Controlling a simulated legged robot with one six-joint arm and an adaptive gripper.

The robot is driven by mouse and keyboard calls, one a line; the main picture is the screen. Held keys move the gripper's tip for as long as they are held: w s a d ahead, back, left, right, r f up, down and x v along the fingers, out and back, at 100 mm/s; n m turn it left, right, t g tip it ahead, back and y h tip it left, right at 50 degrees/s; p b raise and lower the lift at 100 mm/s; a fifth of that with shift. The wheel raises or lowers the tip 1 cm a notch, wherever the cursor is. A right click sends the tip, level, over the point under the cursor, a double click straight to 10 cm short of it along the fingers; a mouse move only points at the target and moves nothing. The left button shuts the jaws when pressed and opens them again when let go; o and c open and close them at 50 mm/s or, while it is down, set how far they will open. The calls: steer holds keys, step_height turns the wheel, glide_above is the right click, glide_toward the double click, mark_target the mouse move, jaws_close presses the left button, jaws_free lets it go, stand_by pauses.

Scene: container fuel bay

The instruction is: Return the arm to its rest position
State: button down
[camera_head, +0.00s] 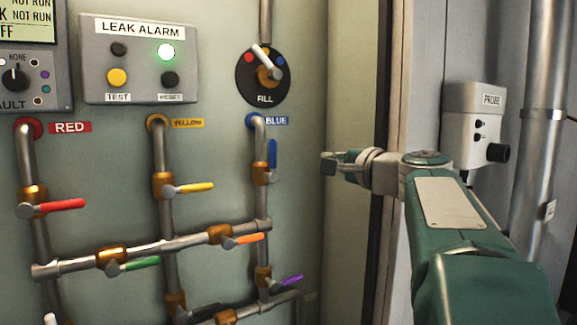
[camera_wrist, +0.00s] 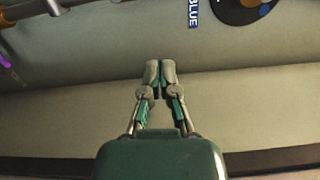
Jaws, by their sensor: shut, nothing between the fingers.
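My green arm reaches in from the lower right in the head view, with my gripper (camera_head: 333,163) at its far end. The gripper is to the right of the blue pipe, in front of the pale wall corner, and touches nothing that I can see. In the wrist view my gripper (camera_wrist: 160,72) is shut, its fingertips together and empty. The wall panel (camera_wrist: 80,65) lies beyond the fingertips in that view.
The leak alarm box (camera_head: 138,60) has a lit green lamp. The fill dial (camera_head: 263,76) is above the blue pipe. Pipes carry coloured valve handles, including the blue handle (camera_head: 272,153) and orange handle (camera_head: 244,240). A probe box (camera_head: 475,126) stands right, behind my arm.

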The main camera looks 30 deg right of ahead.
steer(key=s+a+f+n+g+y, duration=0.1)
steer(key=s+a+f+n+g, duration=0.3)
steer(key=a+f, duration=0.6)
steer(key=s+a+f+n+g+y, duration=0.15)
steer(key=a+f+n+g, duration=0.35)
steer(key=a+f, duration=0.6)
steer(key=s+a+f+n+g+h, duration=0.3)
steer(key=s+f+n, duration=0.6)
steer(key=s+f, duration=0.3)
steer(key=shift+a+f, duration=0.25)
steer(key=shift+f, duration=0.55)
steer(key=shift+d+h, duration=0.25)
steer(key=shift+d, duration=0.05)
steer(key=shift+a, duration=0.2)
